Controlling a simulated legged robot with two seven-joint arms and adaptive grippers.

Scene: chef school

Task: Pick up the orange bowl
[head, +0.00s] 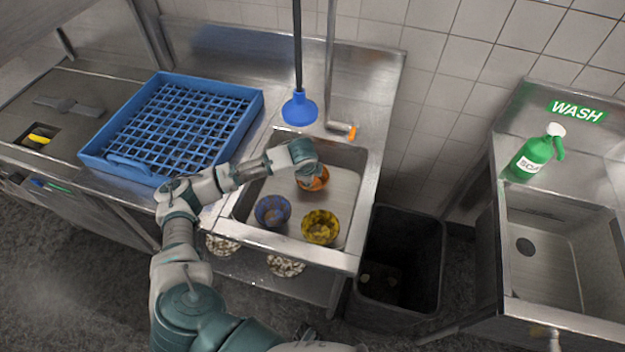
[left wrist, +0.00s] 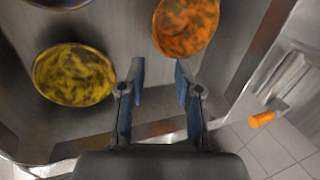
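The orange bowl (head: 315,180) lies in the sink (head: 345,190), partly hidden behind the end of my left arm in the head view. In the left wrist view the orange bowl (left wrist: 186,24) is ahead of the fingertips, a little to the right of centre, with dark stains inside. My left gripper (left wrist: 160,70) is open and empty, its two fingers apart; the bowl is not between them. In the head view the hand (head: 303,158) is over the back of the sink. My right gripper is not in view.
A yellow bowl (head: 320,227) and a blue bowl (head: 272,211) are in the sink's front part. A blue rack (head: 215,88) stands left on the counter. A blue sprayer or plunger head (head: 299,108) hangs behind, near the orange-tipped faucet (head: 341,129). A dark bin (head: 405,250) stands right.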

